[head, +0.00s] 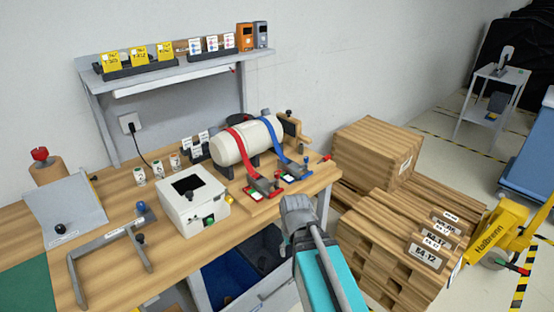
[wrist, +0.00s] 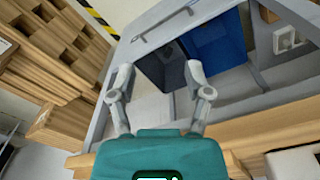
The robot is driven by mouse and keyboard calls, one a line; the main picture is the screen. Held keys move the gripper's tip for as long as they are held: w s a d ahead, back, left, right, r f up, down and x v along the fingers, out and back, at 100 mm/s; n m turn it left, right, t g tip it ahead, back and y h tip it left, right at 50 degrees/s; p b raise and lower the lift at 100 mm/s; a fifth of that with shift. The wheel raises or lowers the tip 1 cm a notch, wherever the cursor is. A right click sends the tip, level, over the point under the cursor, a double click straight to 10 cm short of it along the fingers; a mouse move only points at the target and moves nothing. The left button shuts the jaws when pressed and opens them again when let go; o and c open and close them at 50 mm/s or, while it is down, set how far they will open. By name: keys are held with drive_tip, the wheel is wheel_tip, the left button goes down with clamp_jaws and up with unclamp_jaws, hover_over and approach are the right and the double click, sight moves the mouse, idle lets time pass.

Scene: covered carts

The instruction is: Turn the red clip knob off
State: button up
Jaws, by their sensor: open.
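A white roll (head: 248,140) lies on the wooden workbench, with a red strap (head: 240,150) and a blue strap (head: 277,137) over it. The red strap runs down to the red clip (head: 262,187) near the front edge; its small knob is too small to read its setting. The blue clip (head: 297,173) sits just right of it. The clips are not in the wrist view. In the head view my arm is in front of the bench, apart from the red clip.
A white box (head: 190,212) with a green button stands left of the red clip. Stacked wooden crates (head: 385,240) stand right of the bench. A blue bin (wrist: 218,45) is below the bench. A shelf (head: 170,68) with cards is at the back.

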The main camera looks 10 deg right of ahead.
wheel_tip(320, 180, up, 13)
drive_tip(key=w+p, duration=0.2)
drive_tip(key=p, duration=1)
wheel_tip(320, 180, up, 13)
drive_tip(key=n+p, duration=0.9)
drive_tip(key=p, duration=0.4)
hover_over(277, 173)
drive_tip(key=shift+w, duration=0.15)
drive_tip(key=shift+f+b, duration=0.2)
drive_tip(key=shift+b, duration=0.15)
wheel_tip(277, 173, down, 14)
drive_tip(key=b, duration=1.3)
drive_tip(key=shift+r+b, duration=0.25)
drive_tip(key=shift+b, duration=0.05)
clamp_jaws()
